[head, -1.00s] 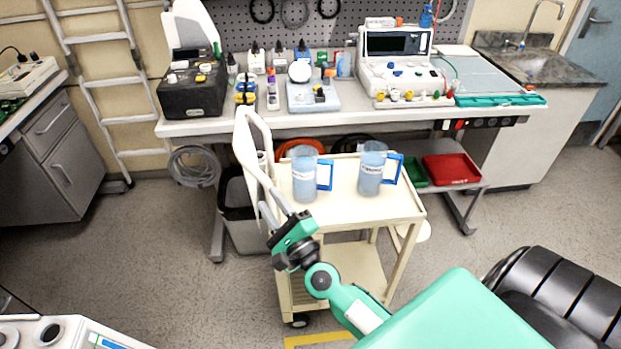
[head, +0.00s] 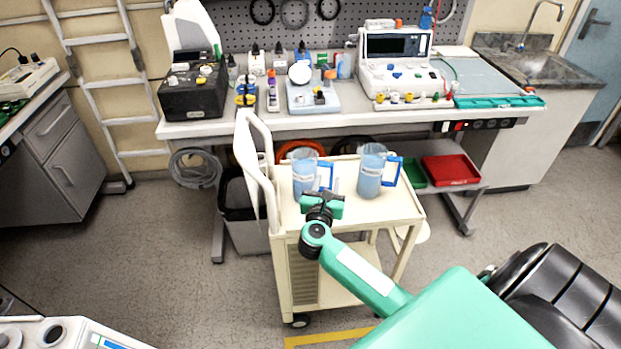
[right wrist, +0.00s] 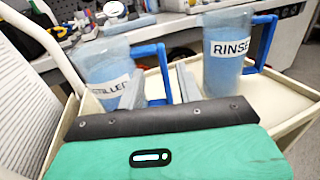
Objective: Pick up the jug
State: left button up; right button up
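Two clear jugs with blue contents and blue handles stand upright on the cream cart. The left jug (head: 303,176) shows part of a label reading "STILLED" in the right wrist view (right wrist: 108,72). The right jug (head: 370,174) is labelled "RINSE" in the right wrist view (right wrist: 226,55). My right gripper (head: 325,190) is in front of the left jug, close to its handle. In the right wrist view its two grey fingers (right wrist: 160,86) are apart, with the left jug's blue handle (right wrist: 162,64) showing between them. Whether they touch it I cannot tell. My left gripper is out of view.
The cart (head: 395,207) has a raised white handle frame (head: 262,165) at its left side, close to the left jug. Behind it stands a workbench (head: 220,128) with devices and bottles. A red tray (head: 452,169) lies on a low shelf to the right.

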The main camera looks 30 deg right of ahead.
aim_at(331, 173)
jog(key=p+x, duration=0.2)
jog(key=x, duration=0.5)
jog(key=shift+w+d+f, duration=0.15)
jog(key=shift+d+f, duration=0.05)
jog(key=shift+d, duration=0.2)
grip_shut()
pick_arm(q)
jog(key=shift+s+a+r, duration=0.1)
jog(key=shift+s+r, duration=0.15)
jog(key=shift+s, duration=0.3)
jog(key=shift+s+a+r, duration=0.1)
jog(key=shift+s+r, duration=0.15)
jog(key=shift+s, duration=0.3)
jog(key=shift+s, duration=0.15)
pick_arm(e)
jog(key=shift+r, duration=0.1)
